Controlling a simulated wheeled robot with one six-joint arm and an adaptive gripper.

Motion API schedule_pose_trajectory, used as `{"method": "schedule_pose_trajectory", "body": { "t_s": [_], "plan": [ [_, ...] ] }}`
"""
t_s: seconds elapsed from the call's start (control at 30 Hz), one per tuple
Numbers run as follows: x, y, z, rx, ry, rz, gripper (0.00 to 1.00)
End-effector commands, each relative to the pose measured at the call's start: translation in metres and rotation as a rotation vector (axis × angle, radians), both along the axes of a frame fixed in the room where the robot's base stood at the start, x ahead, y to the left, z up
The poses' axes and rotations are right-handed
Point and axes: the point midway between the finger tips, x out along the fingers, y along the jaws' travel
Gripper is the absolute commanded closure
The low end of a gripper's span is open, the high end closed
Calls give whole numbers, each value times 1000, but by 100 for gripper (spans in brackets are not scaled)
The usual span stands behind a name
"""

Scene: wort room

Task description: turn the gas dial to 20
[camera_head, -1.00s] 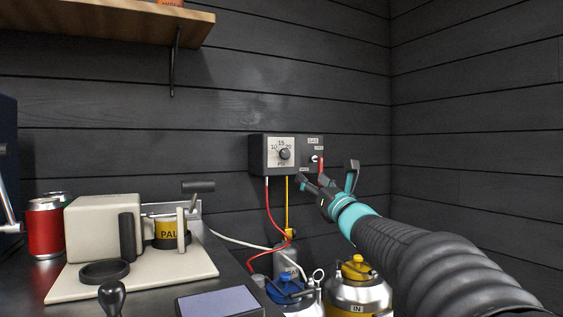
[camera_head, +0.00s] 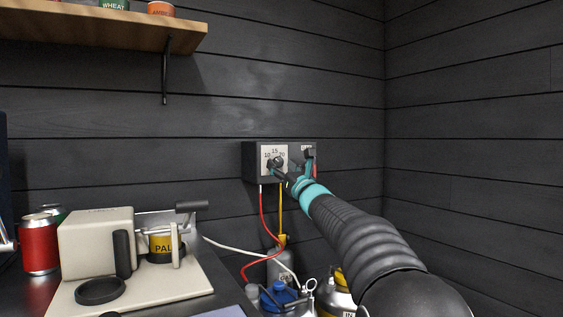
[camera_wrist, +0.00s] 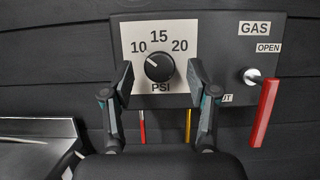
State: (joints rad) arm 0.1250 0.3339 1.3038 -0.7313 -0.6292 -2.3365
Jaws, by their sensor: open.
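The gas dial (camera_wrist: 159,67) is a round black knob on a white plate marked 10, 15, 20 and PSI. Its white pointer line aims up and left, toward the 10. In the head view the dial (camera_head: 275,163) sits on a dark wall box, partly hidden by my gripper (camera_head: 293,172). In the wrist view my gripper (camera_wrist: 160,88) is open, with one finger on each side of the dial. Gaps show between the fingers and the knob, and I see no contact.
A red lever (camera_wrist: 264,112) hangs right of the dial beside the labels GAS and OPEN. Red and yellow hoses run down from the box to a grey cylinder and a blue-topped canister (camera_head: 280,298). A cream machine (camera_head: 97,245) and red can (camera_head: 39,245) stand on the left counter.

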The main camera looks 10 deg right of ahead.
Motion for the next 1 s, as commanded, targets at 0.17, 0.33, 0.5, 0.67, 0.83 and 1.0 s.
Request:
{"method": "schedule_pose_trajectory", "body": {
  "t_s": [0.17, 0.33, 0.5, 0.67, 0.83, 1.0],
  "plan": [
    [6, 2, 2, 1, 1, 0, 41],
    [6, 2, 2, 1, 1, 0, 41],
    [6, 2, 2, 1, 0, 0, 71],
    [5, 2, 2, 1, 0, 0, 100],
    [5, 2, 1, 7, 2, 0, 100],
    [5, 3, 0, 47, 14, 0, 100]
  ]
}}
